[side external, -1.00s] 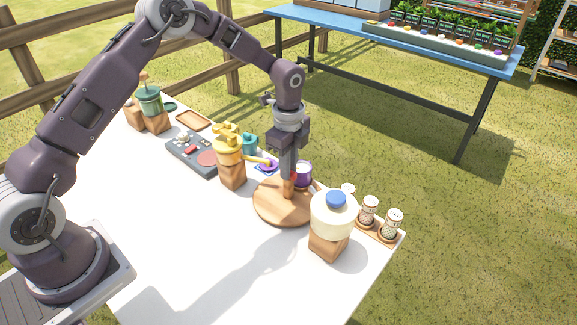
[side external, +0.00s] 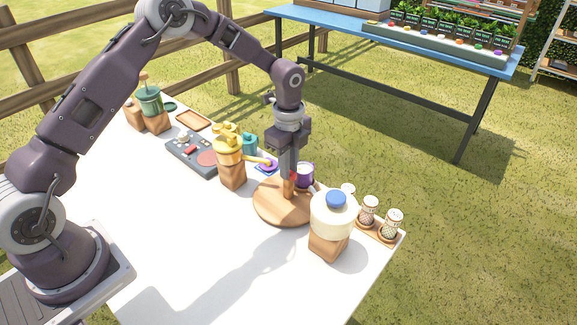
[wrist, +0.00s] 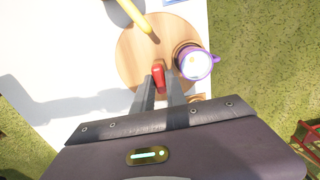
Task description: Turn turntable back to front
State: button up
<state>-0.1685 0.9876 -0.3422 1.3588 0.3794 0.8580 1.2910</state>
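The turntable (side external: 266,206) is a round wooden disc on the white table. It also shows in the wrist view (wrist: 131,62). A short wooden post with a red part, its handle (wrist: 158,74), stands on the disc. My gripper (side external: 289,178) points straight down over the disc, with its fingers on both sides of the handle. In the wrist view the fingers (wrist: 160,82) look closed against the red part. A purple mug (side external: 306,177) with pale contents stands on the far right part of the disc, close to my fingers; its purple handle shows in the wrist view (wrist: 213,60).
A cream jug with a blue cap (side external: 334,214) on a wooden block stands close at the disc's right. The front table surface is clear.

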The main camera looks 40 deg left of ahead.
jog(key=o, duration=0.4)
jog(key=shift+c, duration=0.2)
notch_tip(320, 180, up, 7)
jog(key=shift+r, duration=0.1)
jog(key=s+r+n+t+y, duration=0.1)
jog(key=s+r+n+t, duration=0.2)
jog(key=s+r+n, duration=0.9)
jog(key=s+r+n+t, duration=0.1)
jog(key=s+r+n, duration=0.2)
jog(key=s, duration=0.7)
jog(key=s+r+n+t+h, duration=0.1)
jog(key=s+r+n, duration=0.2)
jog(key=s, duration=0.8)
jog(key=shift+a+t, duration=0.15)
jog(key=shift+t, duration=0.15)
